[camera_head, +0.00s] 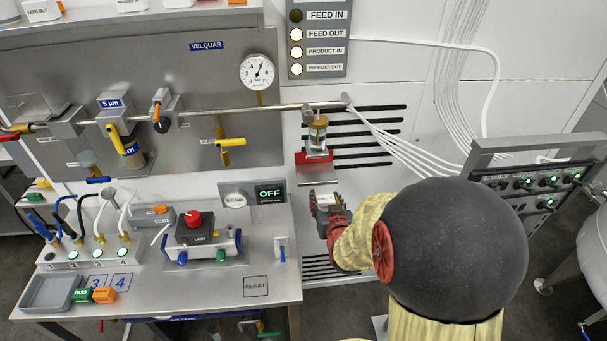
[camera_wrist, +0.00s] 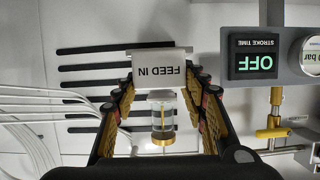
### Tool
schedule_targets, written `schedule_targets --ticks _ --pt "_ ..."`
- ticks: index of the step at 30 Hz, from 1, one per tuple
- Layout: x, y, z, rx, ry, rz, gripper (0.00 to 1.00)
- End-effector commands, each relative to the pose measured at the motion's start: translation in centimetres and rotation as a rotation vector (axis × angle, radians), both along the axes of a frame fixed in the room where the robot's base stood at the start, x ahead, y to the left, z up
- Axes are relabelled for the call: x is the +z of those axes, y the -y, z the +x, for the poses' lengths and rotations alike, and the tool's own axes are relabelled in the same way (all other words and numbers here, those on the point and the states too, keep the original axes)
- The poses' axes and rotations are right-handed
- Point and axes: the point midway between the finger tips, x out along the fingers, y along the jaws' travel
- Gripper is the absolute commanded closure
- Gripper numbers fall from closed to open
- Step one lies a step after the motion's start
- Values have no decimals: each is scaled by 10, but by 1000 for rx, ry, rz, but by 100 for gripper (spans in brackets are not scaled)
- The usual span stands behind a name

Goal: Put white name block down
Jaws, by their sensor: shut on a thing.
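The white name block (camera_wrist: 158,75) is between my fingertips in the wrist view, its label reading FEED IN upside down. My gripper (camera_wrist: 158,85) is shut on it, one finger on each side. In the head view my gripper (camera_head: 327,205) is right of the steel bench, in front of the slotted wall, below a red-and-grey bracket. The white block (camera_head: 325,198) shows small at its tips there. Nothing visible supports the block from below.
A glass cylinder (camera_head: 317,135) hangs above the bracket (camera_head: 318,169). White name blocks (camera_head: 42,10) stand on the top-left ledge.

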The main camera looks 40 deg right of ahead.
Motion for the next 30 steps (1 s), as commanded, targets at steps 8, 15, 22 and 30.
schedule_targets --ticks 8,15,22,30 --pt "-2 33 55 0 3 -1 83" --pt "-2 59 98 0 2 0 83" --pt "-1 68 114 0 2 0 83" --pt "-1 88 147 0 3 -1 83"
